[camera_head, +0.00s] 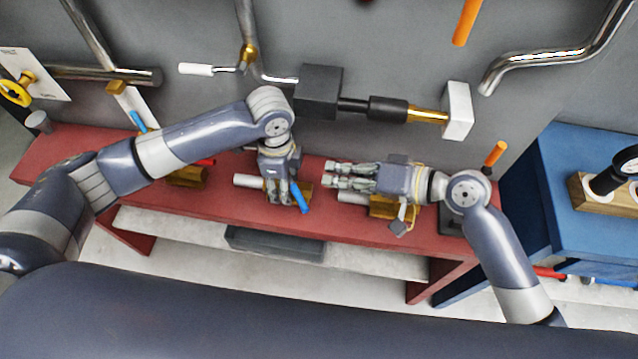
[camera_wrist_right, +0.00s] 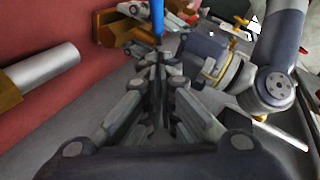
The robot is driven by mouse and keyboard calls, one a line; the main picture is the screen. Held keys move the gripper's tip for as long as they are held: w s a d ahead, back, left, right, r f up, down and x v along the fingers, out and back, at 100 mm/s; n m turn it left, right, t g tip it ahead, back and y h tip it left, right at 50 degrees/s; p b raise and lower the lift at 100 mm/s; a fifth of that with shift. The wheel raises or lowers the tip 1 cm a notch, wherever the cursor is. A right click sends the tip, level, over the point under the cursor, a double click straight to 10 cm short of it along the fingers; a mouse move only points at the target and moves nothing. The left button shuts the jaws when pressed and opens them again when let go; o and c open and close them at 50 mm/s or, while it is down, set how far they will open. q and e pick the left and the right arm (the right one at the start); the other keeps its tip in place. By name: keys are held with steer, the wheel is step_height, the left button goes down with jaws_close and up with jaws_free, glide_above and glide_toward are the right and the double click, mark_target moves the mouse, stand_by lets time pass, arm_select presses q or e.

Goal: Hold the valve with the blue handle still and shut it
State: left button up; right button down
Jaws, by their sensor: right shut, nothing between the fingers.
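The valve with the blue handle has a brass body (camera_head: 304,190) and a pale pipe stub (camera_head: 246,181) on the red bench. Its blue handle (camera_head: 301,198) slants down toward the bench's front edge; it also shows in the right wrist view (camera_wrist_right: 158,16). My left gripper (camera_head: 284,198) reaches down over the valve body, its fingers at the brass beside the handle. Whether they grip it is hidden. My right gripper (camera_head: 328,176) points left, shut and empty, a short way right of the valve. In the right wrist view its fingertips (camera_wrist_right: 160,62) point toward the handle, seemingly apart from it.
Another brass valve (camera_head: 383,209) with a pale stub lies under my right gripper. A brass valve with a red handle (camera_head: 187,176) sits left on the red bench (camera_head: 345,226). A dark block and rod (camera_head: 319,92) stand behind. A blue cabinet (camera_head: 555,200) is at right.

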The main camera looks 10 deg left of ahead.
mark_target(296, 192)
steer(key=shift+s+a+f, duration=0.3)
steer(key=shift+a+f, duration=0.1)
steer(key=shift+a, duration=0.2)
steer(key=shift+s+a+f, duration=0.25)
steer(key=shift+a+f, duration=0.15)
steer(key=shift+a, duration=0.15)
steer(key=shift+s+a+f, duration=0.3)
steer(key=shift+a+f, duration=0.1)
steer(key=shift+a, duration=0.2)
steer(key=shift+s, duration=0.1)
steer(key=shift+s+a+f+m+t, duration=0.1)
steer(key=shift+s+a+m+t, duration=0.05)
steer(key=shift+m+t, duration=0.2)
steer(key=shift+s+t, duration=0.1)
steer(key=shift+t, duration=0.15)
steer(key=shift+s+a+m+t+h, duration=0.25)
steer(key=shift+s+m+t+h, duration=0.05)
steer(key=shift+m, duration=0.05)
